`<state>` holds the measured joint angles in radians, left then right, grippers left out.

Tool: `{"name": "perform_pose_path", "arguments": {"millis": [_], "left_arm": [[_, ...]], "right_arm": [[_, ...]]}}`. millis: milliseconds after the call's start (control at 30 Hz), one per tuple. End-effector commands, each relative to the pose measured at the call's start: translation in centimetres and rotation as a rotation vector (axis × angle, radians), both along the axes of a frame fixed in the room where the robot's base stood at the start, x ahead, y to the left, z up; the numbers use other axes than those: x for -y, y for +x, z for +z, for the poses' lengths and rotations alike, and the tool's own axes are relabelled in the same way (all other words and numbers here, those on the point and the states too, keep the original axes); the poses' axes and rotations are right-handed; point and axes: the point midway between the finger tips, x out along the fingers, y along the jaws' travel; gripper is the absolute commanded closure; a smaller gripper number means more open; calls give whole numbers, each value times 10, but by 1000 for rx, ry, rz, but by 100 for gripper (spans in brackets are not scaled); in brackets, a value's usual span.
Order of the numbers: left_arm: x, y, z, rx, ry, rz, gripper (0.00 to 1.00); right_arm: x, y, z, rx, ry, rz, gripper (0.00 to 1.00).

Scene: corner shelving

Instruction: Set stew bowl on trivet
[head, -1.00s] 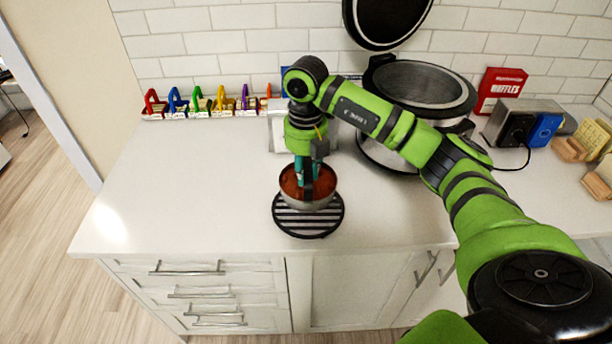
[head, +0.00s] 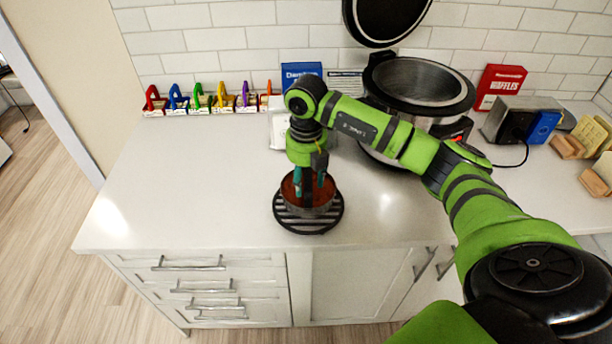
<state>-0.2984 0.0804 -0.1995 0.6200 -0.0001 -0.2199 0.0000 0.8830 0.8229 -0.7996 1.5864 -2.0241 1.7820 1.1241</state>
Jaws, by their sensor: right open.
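The stew bowl (head: 312,211), a metal bowl with reddish-brown stew, stands upright on the trivet (head: 335,220). The trivet is a round black rack with bars, lying near the counter's front edge. The bowl appears to rest on it, roughly central, a little toward the back. My right gripper (head: 309,187) points down at the bowl from above, its teal fingers over the stew and open. Whether a finger still touches the bowl cannot be told. My left gripper is not in view.
A large open cooker (head: 421,83) stands at the back, behind my right arm. Several coloured clips (head: 198,100) line the wall at left. A toaster (head: 508,122) and a red waffles box (head: 499,87) are at right. The counter (head: 190,190) left of the trivet is clear.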

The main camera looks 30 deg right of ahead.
Motion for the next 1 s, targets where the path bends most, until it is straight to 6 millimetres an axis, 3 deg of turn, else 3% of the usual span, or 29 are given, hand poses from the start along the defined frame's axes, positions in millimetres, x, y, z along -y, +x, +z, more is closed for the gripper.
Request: {"name": "perform_pose_path", "arguments": {"millis": [167, 267, 467, 633, 800, 1000], "left_arm": [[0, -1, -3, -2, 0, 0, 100], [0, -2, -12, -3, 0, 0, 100], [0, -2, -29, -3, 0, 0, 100], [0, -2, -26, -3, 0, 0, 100], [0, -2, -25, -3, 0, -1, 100], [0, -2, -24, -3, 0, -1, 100]], "right_arm": [[0, 1, 9, 4, 0, -1, 50], [0, 1, 25, 7, 0, 0, 50], [0, 2, 72, 9, 0, 0, 50], [1, 0, 104, 4, -1, -2, 50], [1, 0, 119, 2, -1, -1, 50], [0, 0, 123, -1, 0, 0, 50]]}}
